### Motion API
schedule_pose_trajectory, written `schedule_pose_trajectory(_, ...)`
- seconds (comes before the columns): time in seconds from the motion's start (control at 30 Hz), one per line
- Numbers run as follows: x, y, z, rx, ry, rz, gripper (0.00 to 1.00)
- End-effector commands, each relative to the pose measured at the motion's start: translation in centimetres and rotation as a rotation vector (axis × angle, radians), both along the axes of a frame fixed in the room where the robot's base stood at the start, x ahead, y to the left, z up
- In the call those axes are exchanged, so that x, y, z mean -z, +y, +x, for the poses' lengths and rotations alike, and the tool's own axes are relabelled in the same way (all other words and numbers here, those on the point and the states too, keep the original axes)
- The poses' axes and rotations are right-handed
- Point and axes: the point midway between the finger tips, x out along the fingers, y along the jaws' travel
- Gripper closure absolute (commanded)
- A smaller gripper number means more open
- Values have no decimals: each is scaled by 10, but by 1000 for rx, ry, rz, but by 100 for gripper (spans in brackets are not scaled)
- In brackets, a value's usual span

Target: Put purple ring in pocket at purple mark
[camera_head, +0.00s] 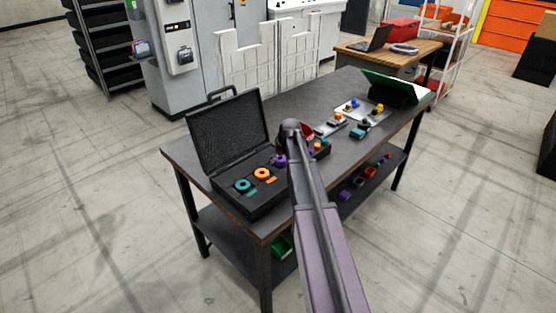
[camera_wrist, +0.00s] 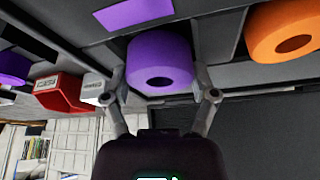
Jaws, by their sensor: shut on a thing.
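The purple ring (camera_wrist: 160,62) is between the two fingers of my gripper (camera_wrist: 160,84) in the wrist view, with its hole facing the camera. My gripper is shut on it. A flat purple mark (camera_wrist: 130,12) lies on the dark foam just beyond the ring. The ring is at the pocket beside this mark; its lower part is hidden, so I cannot tell how deep it sits. In the head view the purple ring (camera_head: 280,160) shows at the right end of the open black case (camera_head: 262,205), beside my arm, which hides most of the gripper.
An orange ring (camera_wrist: 285,35) sits close beside the purple one, and a teal ring (camera_head: 242,185) is further left in the case. The raised lid (camera_head: 228,132) stands behind. A red container (camera_wrist: 62,93) and another purple object (camera_wrist: 12,66) are on the other side.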

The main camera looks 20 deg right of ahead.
Motion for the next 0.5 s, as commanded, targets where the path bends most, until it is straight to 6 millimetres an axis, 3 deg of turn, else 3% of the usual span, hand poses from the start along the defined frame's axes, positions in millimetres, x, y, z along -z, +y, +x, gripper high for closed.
schedule_pose_trajectory(0.3,5,0,0,0,0,0,80)
schedule_pose_trajectory(0.33,5,0,0,0,0,0,22)
schedule_pose_trajectory(0.4,4,0,0,0,0,0,1)
schedule_pose_trajectory(0.5,4,0,0,0,0,0,0)
